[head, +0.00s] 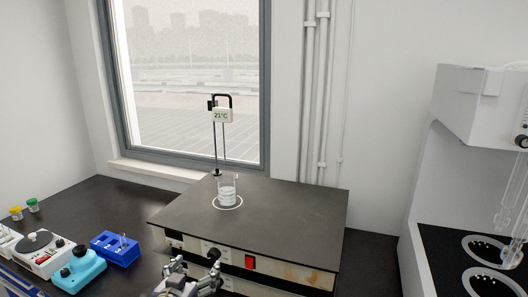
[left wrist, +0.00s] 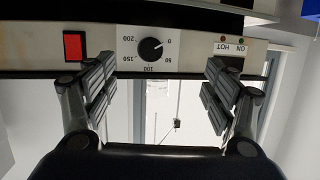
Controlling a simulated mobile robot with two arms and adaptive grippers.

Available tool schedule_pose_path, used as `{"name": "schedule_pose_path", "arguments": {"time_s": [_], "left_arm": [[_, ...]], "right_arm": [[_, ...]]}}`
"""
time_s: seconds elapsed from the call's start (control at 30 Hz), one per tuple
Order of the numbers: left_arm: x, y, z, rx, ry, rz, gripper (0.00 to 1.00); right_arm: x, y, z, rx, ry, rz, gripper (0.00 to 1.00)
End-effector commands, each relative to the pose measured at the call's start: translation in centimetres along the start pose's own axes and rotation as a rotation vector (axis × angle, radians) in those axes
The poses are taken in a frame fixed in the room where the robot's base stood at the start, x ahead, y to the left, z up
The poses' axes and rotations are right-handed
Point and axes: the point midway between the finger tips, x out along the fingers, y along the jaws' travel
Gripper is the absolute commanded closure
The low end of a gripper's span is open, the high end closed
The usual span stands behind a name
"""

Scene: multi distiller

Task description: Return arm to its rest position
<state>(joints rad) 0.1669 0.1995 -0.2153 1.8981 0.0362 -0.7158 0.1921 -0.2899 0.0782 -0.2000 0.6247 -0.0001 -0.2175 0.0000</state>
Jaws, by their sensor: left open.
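My left gripper (head: 193,270) is low in the middle of the head view, just in front of the hot plate (head: 300,215). In the left wrist view its two fingers (left wrist: 161,66) are spread apart with nothing between them. They face the hot plate's front panel, which appears upside down. The black dial (left wrist: 150,50) there lies between the fingertips in the picture, with its pointer near 0. A red switch (left wrist: 75,46) is beside it, and also shows in the head view (head: 250,262). My right gripper is not in view.
A glass beaker (head: 227,190) of clear liquid stands on the plate, below a thermometer display (head: 222,115) reading 21°C. A blue rack (head: 115,249), a cyan device (head: 80,270) and a white stirrer (head: 40,252) are at left. A white cabinet (head: 470,105) is at right.

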Motion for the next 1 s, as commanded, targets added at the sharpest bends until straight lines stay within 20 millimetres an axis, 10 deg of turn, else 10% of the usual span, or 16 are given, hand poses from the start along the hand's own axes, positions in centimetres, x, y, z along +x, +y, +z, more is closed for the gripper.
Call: {"name": "schedule_pose_path", "arguments": {"time_s": [0.4,0.87,1.0], "left_arm": [[-16.2,1.7,18.6,0.015,-0.588,-0.020,0.22],[-31.2,2.6,25.5,0.028,-0.990,-0.005,0.22],[-30.4,2.7,27.9,0.030,-1.015,-0.003,0.22]], "right_arm": [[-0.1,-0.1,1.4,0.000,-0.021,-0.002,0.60],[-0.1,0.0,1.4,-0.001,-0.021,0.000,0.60],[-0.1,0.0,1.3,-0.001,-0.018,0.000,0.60]]}}
